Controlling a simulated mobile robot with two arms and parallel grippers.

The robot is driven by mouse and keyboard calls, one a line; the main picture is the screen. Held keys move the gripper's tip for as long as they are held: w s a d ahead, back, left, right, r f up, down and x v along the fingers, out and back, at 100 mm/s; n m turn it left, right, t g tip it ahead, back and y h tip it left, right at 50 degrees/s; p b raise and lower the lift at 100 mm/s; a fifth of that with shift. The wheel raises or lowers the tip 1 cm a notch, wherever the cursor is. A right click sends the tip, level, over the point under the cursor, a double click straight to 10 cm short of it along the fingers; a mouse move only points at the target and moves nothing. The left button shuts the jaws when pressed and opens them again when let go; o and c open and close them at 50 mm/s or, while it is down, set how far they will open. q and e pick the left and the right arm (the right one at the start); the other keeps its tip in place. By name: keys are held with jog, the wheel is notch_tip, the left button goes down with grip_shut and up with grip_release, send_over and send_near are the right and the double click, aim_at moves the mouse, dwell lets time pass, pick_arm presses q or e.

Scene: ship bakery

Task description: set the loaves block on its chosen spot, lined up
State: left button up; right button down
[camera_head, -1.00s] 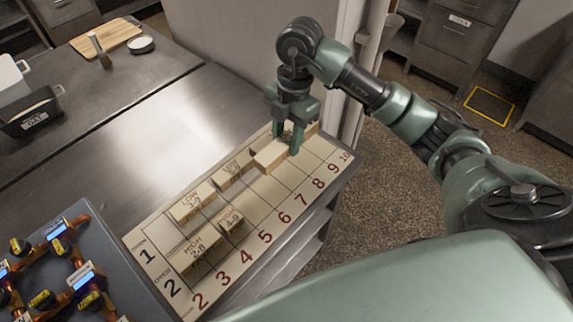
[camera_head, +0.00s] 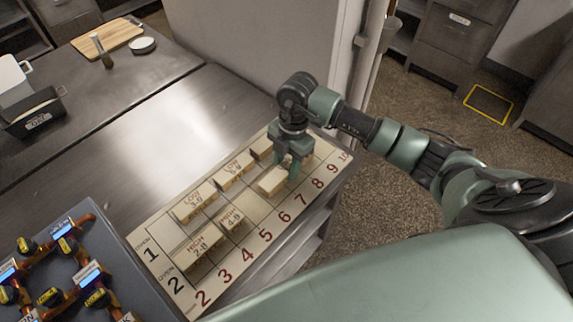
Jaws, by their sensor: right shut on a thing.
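My right gripper (camera_head: 286,168) points down over the numbered board (camera_head: 176,237) and is shut on a pale wooden block (camera_head: 271,181). I take this to be the loaves block; no label on it can be read. It is over the lower row, around columns 6 and 7. I cannot tell whether it touches the board or hovers just above. My left gripper is not in view.
Upper-row blocks include two marked LOW (camera_head: 195,202) and (camera_head: 235,170), plus a plain-looking one (camera_head: 262,149) close behind my gripper. Blocks marked HIGH (camera_head: 198,246) and (camera_head: 232,219) occupy the lower row's left. A dark control panel (camera_head: 115,262) adjoins the board.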

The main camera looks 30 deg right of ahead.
aim_at(290, 162)
jog(key=c, duration=0.9)
grip_release()
jog(key=shift+f, duration=0.1)
jog(key=shift+r, duration=0.2)
jog(key=shift+w+d+r, duration=0.1)
jog(key=shift+r, duration=0.15)
jog(key=r+b, duration=0.1)
jog(key=r, duration=0.2)
jog(key=d+r+b, duration=0.1)
jog(key=r, duration=0.3)
jog(key=r+b, duration=0.1)
jog(key=r, duration=0.3)
jog(key=shift+w+d+r, duration=0.15)
jog(key=shift+w+d, duration=0.05)
jog(key=shift+d, duration=0.1)
